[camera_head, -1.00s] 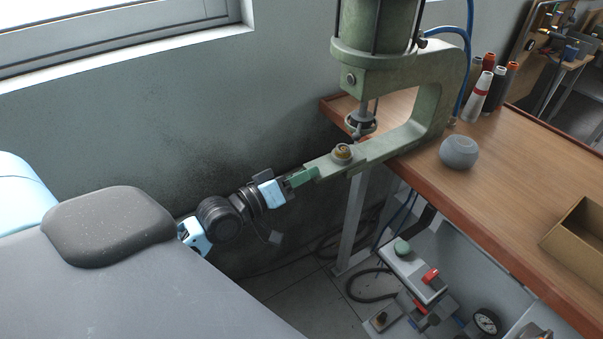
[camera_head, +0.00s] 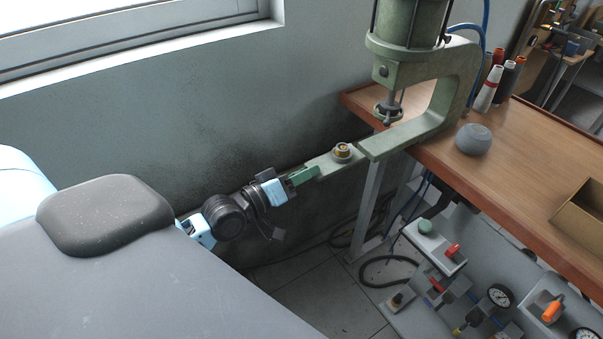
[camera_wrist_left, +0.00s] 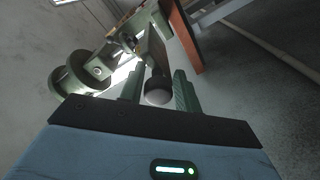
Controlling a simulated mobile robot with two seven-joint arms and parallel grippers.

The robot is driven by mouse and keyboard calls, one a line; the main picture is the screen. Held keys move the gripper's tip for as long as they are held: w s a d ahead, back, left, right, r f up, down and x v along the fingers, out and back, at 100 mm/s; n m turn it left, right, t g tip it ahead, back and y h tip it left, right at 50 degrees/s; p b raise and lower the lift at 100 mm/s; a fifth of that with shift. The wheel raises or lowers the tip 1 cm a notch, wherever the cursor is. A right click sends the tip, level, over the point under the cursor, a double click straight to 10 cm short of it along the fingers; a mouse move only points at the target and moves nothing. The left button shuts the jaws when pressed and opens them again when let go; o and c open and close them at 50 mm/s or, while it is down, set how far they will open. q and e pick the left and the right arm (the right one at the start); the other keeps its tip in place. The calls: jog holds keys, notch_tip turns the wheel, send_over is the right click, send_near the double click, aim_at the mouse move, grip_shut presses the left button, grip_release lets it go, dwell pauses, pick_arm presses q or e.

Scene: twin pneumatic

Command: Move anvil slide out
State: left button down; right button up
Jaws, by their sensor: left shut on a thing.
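The anvil slide (camera_head: 325,163) is a flat green bar with a round brass-and-dark anvil (camera_head: 343,151) on top. It sticks out leftward from the lower arm of the green press (camera_head: 425,128), and the anvil sits clear to the left of the press ram (camera_head: 388,112). My left gripper (camera_head: 303,177) is at the slide's outer end. In the left wrist view, the green fingers (camera_wrist_left: 159,92) are on either side of a round knob (camera_wrist_left: 158,91) at the slide's end and shut on it. The fingertips' exact contact is partly hidden. My right gripper is not in view.
The press stands on a wooden table (camera_head: 500,180) with a grey round speaker-like object (camera_head: 474,139), thread cones (camera_head: 488,90) and a cardboard box (camera_head: 583,212). A grey wall (camera_head: 200,110) runs close behind my left arm. Pneumatic gear with gauges (camera_head: 500,295) lies below the table.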

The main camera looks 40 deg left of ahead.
pick_arm(q)
jog(key=shift+w+r, duration=0.2)
jog(key=shift+r, duration=0.25)
jog(key=c, duration=1.2)
grip_release()
jog(key=shift+s, duration=0.1)
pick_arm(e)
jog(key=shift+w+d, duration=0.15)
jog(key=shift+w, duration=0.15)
pick_arm(q)
jog(key=shift+s+f, duration=0.1)
jog(key=shift+f, duration=0.15)
jog(key=shift+s+a+f, duration=0.1)
jog(key=shift+s+a, duration=0.05)
jog(key=shift+s, duration=0.4)
jog(key=b+v, duration=0.1)
jog(key=v, duration=0.5)
jog(key=shift+s, duration=0.25)
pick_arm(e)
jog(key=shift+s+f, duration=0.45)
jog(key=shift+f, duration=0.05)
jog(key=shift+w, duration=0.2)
